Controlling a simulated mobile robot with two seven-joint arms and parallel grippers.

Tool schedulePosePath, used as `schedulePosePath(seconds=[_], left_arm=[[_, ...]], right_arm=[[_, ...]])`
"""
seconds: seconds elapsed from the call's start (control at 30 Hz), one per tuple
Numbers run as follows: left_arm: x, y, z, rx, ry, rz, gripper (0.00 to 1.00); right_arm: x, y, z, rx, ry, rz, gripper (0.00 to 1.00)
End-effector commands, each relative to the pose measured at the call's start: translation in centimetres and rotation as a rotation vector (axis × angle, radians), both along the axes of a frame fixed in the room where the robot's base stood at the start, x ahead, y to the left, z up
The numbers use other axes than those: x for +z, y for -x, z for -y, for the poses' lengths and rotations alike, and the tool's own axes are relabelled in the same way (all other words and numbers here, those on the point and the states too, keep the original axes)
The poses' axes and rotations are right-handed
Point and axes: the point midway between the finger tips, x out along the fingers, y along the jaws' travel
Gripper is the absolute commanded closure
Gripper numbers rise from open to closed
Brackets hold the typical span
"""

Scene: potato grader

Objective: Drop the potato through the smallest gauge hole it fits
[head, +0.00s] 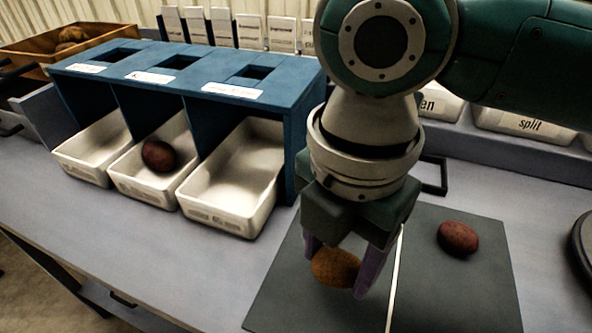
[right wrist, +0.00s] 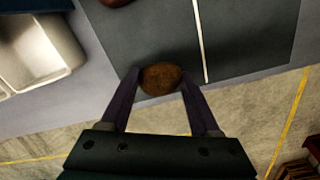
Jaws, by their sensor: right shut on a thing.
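My right gripper (head: 340,275) is shut on a brown potato (head: 335,267) over the dark mat (head: 290,292). The right wrist view shows this potato (right wrist: 161,78) between the two purple fingers. A reddish potato (head: 458,238) lies on the mat's right part, beyond a white line. The middle tray (head: 125,178) holds a dark red potato (head: 158,155). The left tray (head: 70,160) and the right tray (head: 215,218) look empty. My left gripper is not in view.
A wooden crate (head: 30,48) with potatoes stands at the back left. Labelled bins, one reading "split" (head: 525,122), line the back right. A round dark object (head: 582,240) is at the right edge. The table in front of the trays is clear.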

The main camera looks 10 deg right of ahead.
Motion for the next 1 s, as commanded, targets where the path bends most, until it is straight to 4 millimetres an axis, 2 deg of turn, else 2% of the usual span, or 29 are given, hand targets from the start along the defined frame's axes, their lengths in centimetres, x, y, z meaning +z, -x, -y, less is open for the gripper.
schedulePosePath(seconds=[0.2,0.3,0.7,0.73,1.0], left_arm=[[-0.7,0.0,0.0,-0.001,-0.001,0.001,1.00],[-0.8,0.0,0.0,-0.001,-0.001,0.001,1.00],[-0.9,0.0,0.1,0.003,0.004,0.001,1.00],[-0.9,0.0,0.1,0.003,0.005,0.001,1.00],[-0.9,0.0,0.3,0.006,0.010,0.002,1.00]], right_arm=[[-3.3,0.1,0.1,-0.002,0.004,-0.004,0.92],[-4.3,0.0,0.0,0.000,0.003,-0.001,0.92],[-4.8,0.0,0.0,0.000,0.001,0.001,0.92],[-4.7,0.0,0.0,0.000,0.001,0.001,0.35],[-4.7,0.0,0.0,0.000,0.001,0.001,0.07]])
